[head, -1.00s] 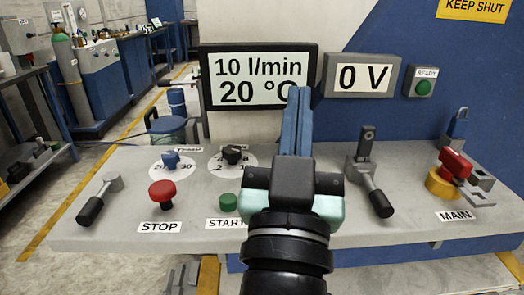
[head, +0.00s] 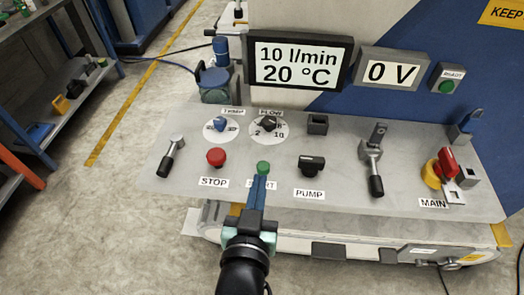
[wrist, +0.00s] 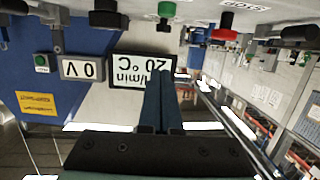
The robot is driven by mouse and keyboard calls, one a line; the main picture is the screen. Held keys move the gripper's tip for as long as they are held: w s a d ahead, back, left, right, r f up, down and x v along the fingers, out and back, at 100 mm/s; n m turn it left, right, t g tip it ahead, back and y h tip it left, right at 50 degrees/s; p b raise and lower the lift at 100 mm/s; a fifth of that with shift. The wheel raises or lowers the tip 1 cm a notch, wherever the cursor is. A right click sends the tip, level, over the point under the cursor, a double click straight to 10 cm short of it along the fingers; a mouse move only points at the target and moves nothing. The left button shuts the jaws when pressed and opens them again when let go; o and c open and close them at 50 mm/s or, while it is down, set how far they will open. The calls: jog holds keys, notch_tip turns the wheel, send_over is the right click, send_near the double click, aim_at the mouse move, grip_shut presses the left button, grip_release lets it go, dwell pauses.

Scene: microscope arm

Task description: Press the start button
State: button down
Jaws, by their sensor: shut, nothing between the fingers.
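The green start button (head: 263,168) stands on the grey panel (head: 340,190), right of the red STOP button (head: 216,157). Its START label (head: 270,184) is partly hidden behind my fingers. My gripper (head: 259,182) is shut and empty, its blue fingers together and pointing at the green button from the front. In the head view the fingertips lie just below the button; I cannot tell whether they touch it. In the wrist view, which is upside down, the green button (wrist: 166,10) shows at the top, beyond the fingertips (wrist: 159,72), with a gap in the picture.
The PUMP knob (head: 312,165) is right of the button. The TEMP (head: 221,124) and FLOW (head: 268,123) dials are behind. Levers stand at the left (head: 172,155) and right (head: 372,160), and the red MAIN switch (head: 446,165) is far right. The display (head: 299,62) reads 10 l/min, 20 °C.

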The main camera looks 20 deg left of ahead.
jog(key=shift+s+a+f, duration=0.1)
jog(key=shift+s+f, duration=0.2)
jog(key=shift+s, duration=0.15)
jog(key=shift+w, duration=0.15)
send_over(262, 169)
jog(key=s, duration=0.2)
jog(key=shift+w+d+f+p, duration=0.15)
jog(key=shift+f+p, duration=0.1)
jog(key=shift+f, duration=0.3)
jog(key=shift+d+f+p, duration=0.15)
jog(key=shift+f+p, duration=0.05)
jog(key=shift+f, duration=0.3)
jog(key=f, duration=0.2)
jog(key=shift+w+f, duration=0.2)
jog(key=shift+f, duration=0.95)
